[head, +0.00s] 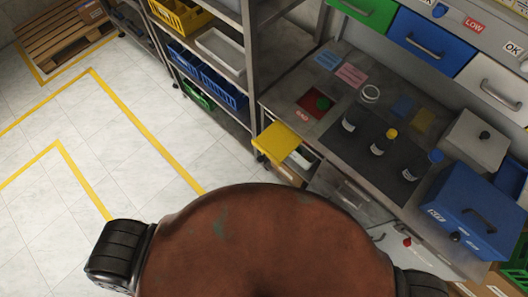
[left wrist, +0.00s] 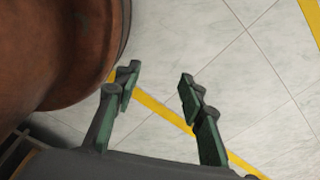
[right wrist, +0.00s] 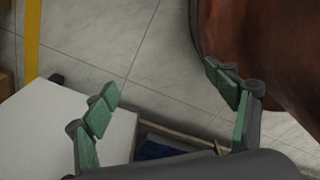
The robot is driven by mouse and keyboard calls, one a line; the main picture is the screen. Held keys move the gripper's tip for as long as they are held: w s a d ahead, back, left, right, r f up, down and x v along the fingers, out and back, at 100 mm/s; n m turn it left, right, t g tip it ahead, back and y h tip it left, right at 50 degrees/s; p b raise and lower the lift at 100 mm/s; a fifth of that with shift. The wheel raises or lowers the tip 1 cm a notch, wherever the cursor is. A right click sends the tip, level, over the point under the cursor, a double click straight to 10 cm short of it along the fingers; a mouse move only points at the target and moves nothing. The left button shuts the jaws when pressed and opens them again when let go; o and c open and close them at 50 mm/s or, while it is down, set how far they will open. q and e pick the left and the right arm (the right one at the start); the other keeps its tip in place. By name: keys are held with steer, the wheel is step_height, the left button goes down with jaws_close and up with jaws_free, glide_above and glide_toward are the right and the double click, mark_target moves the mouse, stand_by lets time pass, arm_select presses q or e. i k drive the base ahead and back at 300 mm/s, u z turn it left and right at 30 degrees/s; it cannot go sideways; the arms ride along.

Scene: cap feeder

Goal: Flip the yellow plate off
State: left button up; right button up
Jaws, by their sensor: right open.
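The yellow plate (head: 280,142) juts out past the front-left edge of the workbench (head: 340,125) in the head view, lying about flat at an open drawer-like bin (head: 303,158). Neither gripper shows in the head view, and both are apart from the plate. My left gripper (left wrist: 158,85) is open and empty above the tiled floor. My right gripper (right wrist: 162,82) is open and empty, with floor and a white surface (right wrist: 65,120) beneath it. The plate does not show in either wrist view.
A blue toolbox (head: 475,215) stands at the right. Shelving (head: 250,50) rises behind left.

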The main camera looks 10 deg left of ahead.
mark_target(278, 141)
steer(key=u, duration=0.95)
steer(key=k, duration=0.9)
steer(key=z, duration=0.75)
steer(key=i, duration=0.5)
steer(key=z, duration=0.05)
